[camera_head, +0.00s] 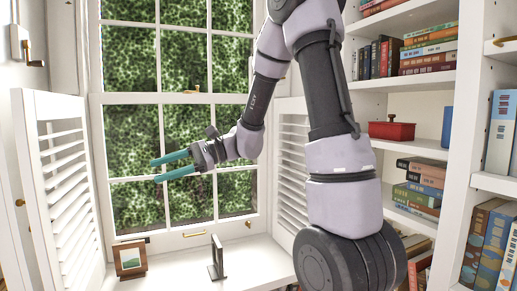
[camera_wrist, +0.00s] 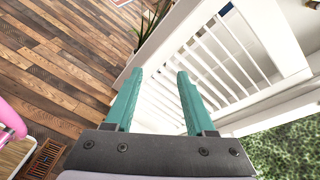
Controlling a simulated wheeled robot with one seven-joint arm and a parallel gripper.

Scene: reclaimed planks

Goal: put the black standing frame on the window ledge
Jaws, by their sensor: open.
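The black standing frame (camera_head: 216,258) stands upright on the white window ledge (camera_head: 188,262), seen nearly edge-on. My gripper (camera_head: 156,170) is up in front of the window panes, above and to the left of the frame and well apart from it. Its two teal fingers point left and are open with nothing between them. In the wrist view my gripper (camera_wrist: 155,75) also shows open and empty, facing a white shutter and the floor. The black frame does not show in the wrist view.
A brown picture frame (camera_head: 131,259) stands on the ledge to the left. Louvered shutters flank the window, the left one (camera_head: 62,190) swung open. Bookshelves with books and a red box (camera_head: 391,130) fill the right. The ledge between the two frames is clear.

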